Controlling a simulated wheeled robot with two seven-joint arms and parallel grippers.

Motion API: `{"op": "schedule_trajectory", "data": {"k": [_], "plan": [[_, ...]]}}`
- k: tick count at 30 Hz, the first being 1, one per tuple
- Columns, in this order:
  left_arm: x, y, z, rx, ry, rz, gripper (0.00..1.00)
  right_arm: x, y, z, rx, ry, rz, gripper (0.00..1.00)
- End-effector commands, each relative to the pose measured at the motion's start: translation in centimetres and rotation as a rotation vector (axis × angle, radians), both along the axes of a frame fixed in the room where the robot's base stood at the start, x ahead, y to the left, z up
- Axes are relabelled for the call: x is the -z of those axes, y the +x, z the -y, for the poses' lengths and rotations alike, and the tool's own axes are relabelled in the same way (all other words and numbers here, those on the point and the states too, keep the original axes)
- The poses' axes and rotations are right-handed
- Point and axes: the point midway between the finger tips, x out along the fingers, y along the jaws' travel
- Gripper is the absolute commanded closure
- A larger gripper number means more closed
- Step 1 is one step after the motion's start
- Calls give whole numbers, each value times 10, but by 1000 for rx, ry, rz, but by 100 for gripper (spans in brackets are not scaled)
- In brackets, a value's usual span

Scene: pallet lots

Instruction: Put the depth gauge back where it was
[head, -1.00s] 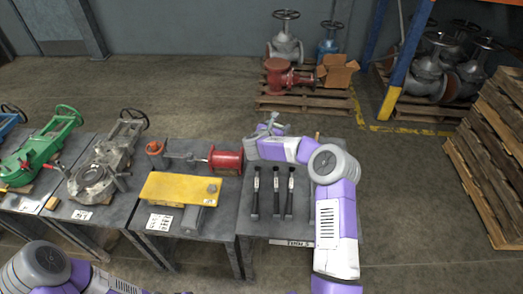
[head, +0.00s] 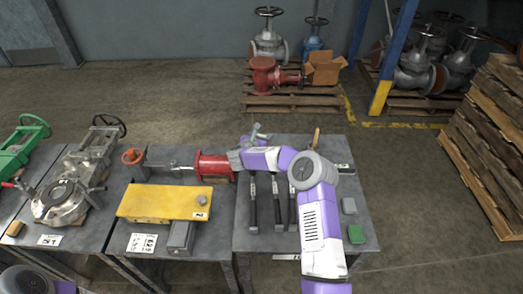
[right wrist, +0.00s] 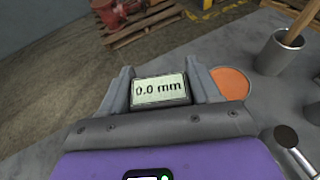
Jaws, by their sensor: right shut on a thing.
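The depth gauge (right wrist: 160,90) is between the fingers of my right gripper (right wrist: 163,86) in the right wrist view. Its display faces the camera and reads 0.0 mm. In the head view my right gripper (head: 257,133) is shut on it by the far left edge of the right-hand grey table (head: 345,235). The gauge's lower part is hidden in the wrist view, so I cannot tell whether it touches anything. My left gripper is not in view.
An orange disc (right wrist: 231,83) lies just right of the gripper. A metal cup (right wrist: 278,54) holds a wooden handle. Several black-handled tools (head: 253,210) lie nearer. Grey (head: 348,205) and green (head: 356,234) blocks lie right.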

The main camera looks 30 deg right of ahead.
Motion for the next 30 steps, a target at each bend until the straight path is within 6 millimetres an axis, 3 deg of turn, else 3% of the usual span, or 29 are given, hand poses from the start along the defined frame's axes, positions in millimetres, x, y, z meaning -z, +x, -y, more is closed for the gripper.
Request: {"op": "schedule_trajectory", "data": {"k": [12,23,24,28,30], "plan": [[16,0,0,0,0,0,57,49,0,1,1,-3,3,94],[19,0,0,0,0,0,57,52,0,0,1,-2,4,94],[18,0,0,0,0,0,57,52,0,0,1,0,1,34],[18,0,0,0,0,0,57,52,0,0,1,0,1,14],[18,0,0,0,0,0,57,52,0,0,1,0,1,13]]}}
